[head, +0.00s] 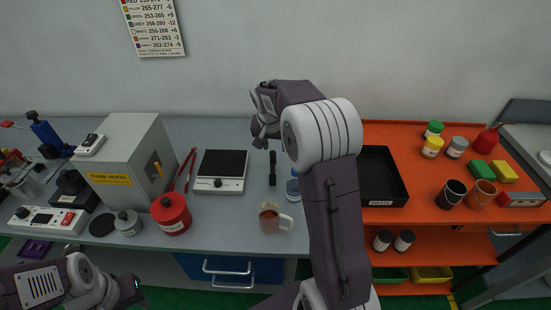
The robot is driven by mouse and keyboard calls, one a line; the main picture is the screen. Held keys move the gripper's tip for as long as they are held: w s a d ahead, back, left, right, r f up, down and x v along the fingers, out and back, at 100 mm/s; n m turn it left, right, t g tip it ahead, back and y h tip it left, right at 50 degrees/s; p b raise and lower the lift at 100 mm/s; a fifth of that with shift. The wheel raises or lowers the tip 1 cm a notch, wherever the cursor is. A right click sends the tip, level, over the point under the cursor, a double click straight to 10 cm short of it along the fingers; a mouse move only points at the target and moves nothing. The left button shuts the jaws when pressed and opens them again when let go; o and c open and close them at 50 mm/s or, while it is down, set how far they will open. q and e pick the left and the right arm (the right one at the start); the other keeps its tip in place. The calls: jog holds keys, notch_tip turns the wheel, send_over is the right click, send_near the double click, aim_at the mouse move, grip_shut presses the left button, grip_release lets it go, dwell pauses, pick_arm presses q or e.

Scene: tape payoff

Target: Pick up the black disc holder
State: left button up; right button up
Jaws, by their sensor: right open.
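A flat black disc (102,225) lies on the grey bench at the left, beside a small grey lidded pot (128,223). A slim black tool (272,168) lies on the bench right of the scale. I cannot tell for sure which of these is the black disc holder. My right gripper (261,135) is open and empty, raised above the back of the bench near the slim black tool, apart from it. My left gripper (138,288) is low at the front left, apart from the bench objects; its jaws are too small to read.
A grey cabinet (130,150), a red canister (171,213), a black-topped scale (221,171) and a glass mug (270,217) crowd the bench. A black tray (381,178), jars and sponges stand on the orange cart (422,215). My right arm hides the area between.

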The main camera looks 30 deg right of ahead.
aim_at(272, 155)
jog(key=shift+s+a+f, duration=0.15)
jog(key=shift+a, duration=0.25)
jog(key=shift+s+a+f, duration=0.15)
jog(key=shift+a, duration=0.25)
jog(key=f, duration=0.1)
jog(key=w+d+f, duration=0.1)
jog(key=f, duration=0.1)
jog(key=shift+w+d+f, duration=0.2)
jog(key=shift+w+d, duration=0.2)
jog(key=f, duration=0.4)
jog(key=shift+w+a, duration=0.15)
jog(key=shift+w, duration=0.25)
jog(key=shift+w+d+f, duration=0.15)
jog(key=shift+d, duration=0.05)
jog(key=shift+a, duration=0.1)
grip_shut()
